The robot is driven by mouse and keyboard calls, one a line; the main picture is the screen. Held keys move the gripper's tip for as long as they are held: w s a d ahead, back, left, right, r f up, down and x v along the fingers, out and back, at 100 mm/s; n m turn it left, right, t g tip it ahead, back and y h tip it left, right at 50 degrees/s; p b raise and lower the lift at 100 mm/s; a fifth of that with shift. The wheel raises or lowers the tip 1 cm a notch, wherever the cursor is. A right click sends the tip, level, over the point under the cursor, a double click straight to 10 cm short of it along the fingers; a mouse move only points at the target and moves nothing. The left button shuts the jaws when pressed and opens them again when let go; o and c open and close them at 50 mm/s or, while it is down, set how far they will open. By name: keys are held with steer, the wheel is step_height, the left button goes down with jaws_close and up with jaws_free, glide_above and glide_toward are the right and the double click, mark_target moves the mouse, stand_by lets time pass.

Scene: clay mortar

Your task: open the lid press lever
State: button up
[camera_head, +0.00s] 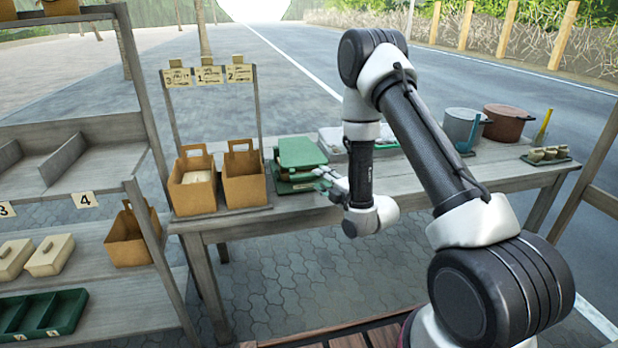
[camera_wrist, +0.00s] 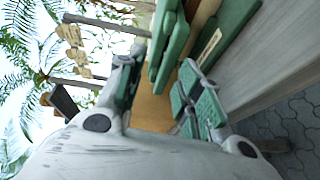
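The lid press (camera_head: 300,152), a green device with a flat upper plate above a lower base, stands on the grey wooden table beside a paper bag. Its lever cannot be told apart clearly in the head view. My gripper (camera_head: 325,178) is at the press's right front side. In the wrist view, green bars of the press (camera_wrist: 167,45) lie just beyond and partly between the fingertips. My gripper (camera_wrist: 157,85) shows there with its two green-padded fingers apart and nothing visibly clamped. Whether a finger touches the press cannot be told.
Two brown paper bags (camera_head: 244,180) stand left of the press under a rack with numbered cards (camera_head: 208,76). A grey pot (camera_head: 464,128), a brown pot (camera_head: 508,122) and a small tray (camera_head: 549,157) are at the right. Shelves (camera_head: 85,160) stand at the left.

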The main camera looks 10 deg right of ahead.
mark_target(311, 177)
steer(key=shift+n, duration=0.4)
steer(key=x, duration=0.2)
steer(key=f+x, duration=0.1)
steer(key=x, duration=0.3)
steer(key=shift+w+a+f, duration=0.15)
steer(key=shift+a, duration=0.35)
steer(key=shift+c, duration=0.2)
jaws_close()
